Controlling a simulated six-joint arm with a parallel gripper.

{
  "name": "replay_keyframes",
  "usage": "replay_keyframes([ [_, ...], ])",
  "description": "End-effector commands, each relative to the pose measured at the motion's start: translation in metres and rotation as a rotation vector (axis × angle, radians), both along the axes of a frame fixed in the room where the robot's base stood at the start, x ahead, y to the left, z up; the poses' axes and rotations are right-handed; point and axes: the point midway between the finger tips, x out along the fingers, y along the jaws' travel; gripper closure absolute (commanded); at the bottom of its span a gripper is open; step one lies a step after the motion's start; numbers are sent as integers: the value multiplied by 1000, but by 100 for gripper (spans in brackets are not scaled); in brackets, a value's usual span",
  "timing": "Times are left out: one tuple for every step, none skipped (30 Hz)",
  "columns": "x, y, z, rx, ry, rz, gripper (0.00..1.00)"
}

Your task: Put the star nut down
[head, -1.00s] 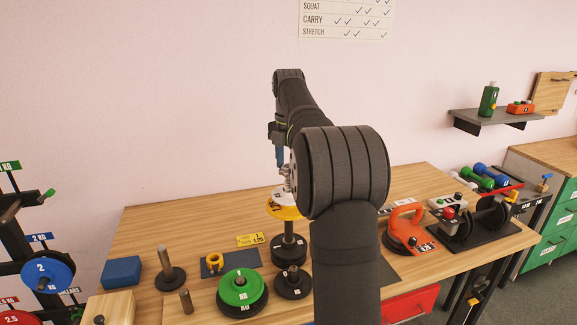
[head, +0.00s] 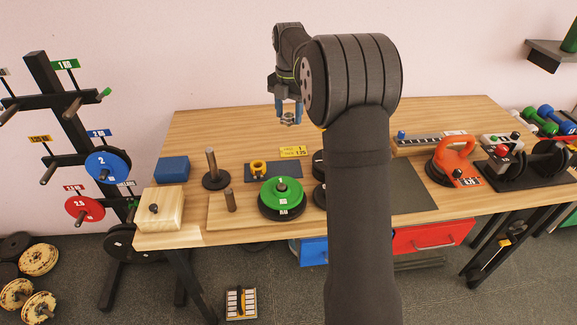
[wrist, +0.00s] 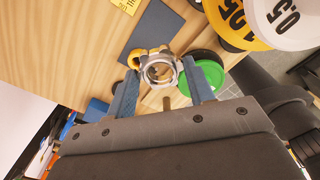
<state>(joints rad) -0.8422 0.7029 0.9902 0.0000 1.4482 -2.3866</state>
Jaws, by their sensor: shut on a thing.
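The star nut (head: 288,121) is a grey metal ring with lobes. My gripper (head: 288,113) is shut on it, its blue fingers on either side, and holds it in the air above the table. In the wrist view the star nut (wrist: 160,71) sits between the two fingertips (wrist: 161,84), its hole open to the camera. A yellow collar (head: 258,167) stands on a small dark mat (head: 286,172), below and left of the nut in the head view. My arm hides most of the plate pile in the head view; a yellow plate (wrist: 240,22) and a white plate (wrist: 285,20) show in the wrist view.
A green plate (head: 272,189) lies on a black one near the front edge. Upright posts (head: 211,165), a blue block (head: 173,169) and a wooden box (head: 162,209) stand left. An orange suction lifter (head: 457,155) is right. The back left of the table (head: 225,130) is clear.

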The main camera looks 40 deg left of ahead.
Motion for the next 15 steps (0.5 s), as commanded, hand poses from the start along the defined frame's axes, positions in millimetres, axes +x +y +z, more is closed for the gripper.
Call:
replay_keyframes([
  [-3, 2, -7, -1, 1, 12, 74],
  [-3, 3, -12, -2, 2, 17, 74],
  [-4, 3, -19, -2, 2, 20, 74],
  [-4, 3, -26, -2, 2, 21, 74],
  [-4, 3, -33, -3, 4, 21, 74],
  [-4, 3, -43, -3, 3, 20, 74],
  [-4, 3, -51, -4, 4, 20, 74],
  [-4, 3, -59, -3, 3, 20, 74],
  [-4, 3, -70, -3, 3, 20, 74],
  [-4, 3, -79, -4, 4, 19, 74],
  [-4, 3, -86, -3, 3, 19, 74],
  [-4, 3, -96, -3, 3, 19, 74],
  [-4, 2, -104, -3, 3, 19, 74],
  [-4, 3, -110, -3, 3, 19, 74],
  [-4, 3, -118, -2, 2, 19, 74],
])
